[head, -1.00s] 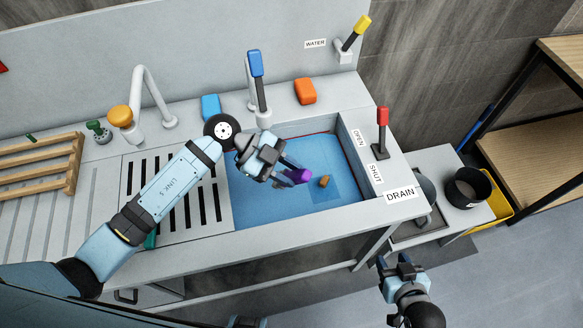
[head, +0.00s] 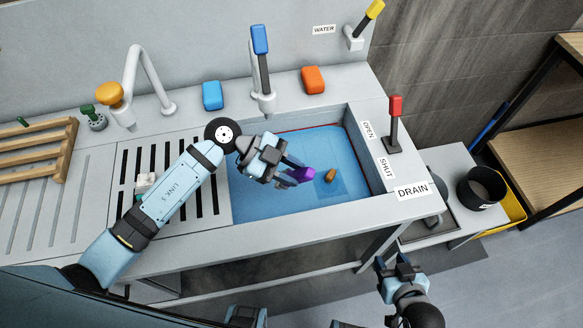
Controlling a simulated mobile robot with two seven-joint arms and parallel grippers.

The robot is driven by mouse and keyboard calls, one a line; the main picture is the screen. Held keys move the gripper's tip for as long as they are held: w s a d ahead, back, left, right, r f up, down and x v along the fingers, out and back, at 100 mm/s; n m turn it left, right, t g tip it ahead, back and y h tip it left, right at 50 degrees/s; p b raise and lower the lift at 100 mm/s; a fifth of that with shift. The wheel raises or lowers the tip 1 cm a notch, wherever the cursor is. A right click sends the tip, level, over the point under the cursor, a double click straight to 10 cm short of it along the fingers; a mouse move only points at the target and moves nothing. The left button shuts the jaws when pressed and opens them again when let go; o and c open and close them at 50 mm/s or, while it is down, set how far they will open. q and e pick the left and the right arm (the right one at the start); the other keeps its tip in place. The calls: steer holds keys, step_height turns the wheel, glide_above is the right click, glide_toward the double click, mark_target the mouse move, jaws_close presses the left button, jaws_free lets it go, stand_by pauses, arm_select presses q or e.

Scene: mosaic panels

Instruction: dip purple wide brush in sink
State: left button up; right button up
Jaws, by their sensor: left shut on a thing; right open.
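The sink (head: 270,200) is a rectangular basin with blue water or a blue floor in it. My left gripper (head: 285,168) is over the basin, shut on the purple wide brush (head: 301,175). Only the purple part shows past the fingers; the rest is hidden by the gripper. I cannot tell whether the brush touches the blue surface. A small orange-brown piece (head: 331,175) is in the basin just right of the brush. My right gripper (head: 396,263) is open and empty, low in front of the counter.
A blue-handled tap (head: 261,70) stands behind the basin, between a blue block (head: 212,96) and an orange block (head: 313,79). A red drain lever (head: 394,125) stands at the right rim. A slotted drainboard (head: 210,200) and wooden rack (head: 40,150) lie left.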

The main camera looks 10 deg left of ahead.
arm_select(q)
step_height(320, 180, down, 7)
steer(key=shift+r+b, duration=0.1)
steer(key=shift+b, duration=0.75)
steer(key=shift+f+b, duration=0.55)
steer(key=shift+f, duration=1.75)
steer(key=shift+a, duration=0.1)
steer(key=shift+s+a+p, duration=0.3)
steer(key=shift+a+p, duration=0.3)
steer(key=shift+p, duration=0.05)
steer(key=shift+w+d, duration=0.1)
steer(key=shift+d, duration=0.05)
steer(key=shift+w+d+p, duration=0.25)
steer(key=shift+d+p, duration=0.15)
steer(key=shift+d, duration=0.15)
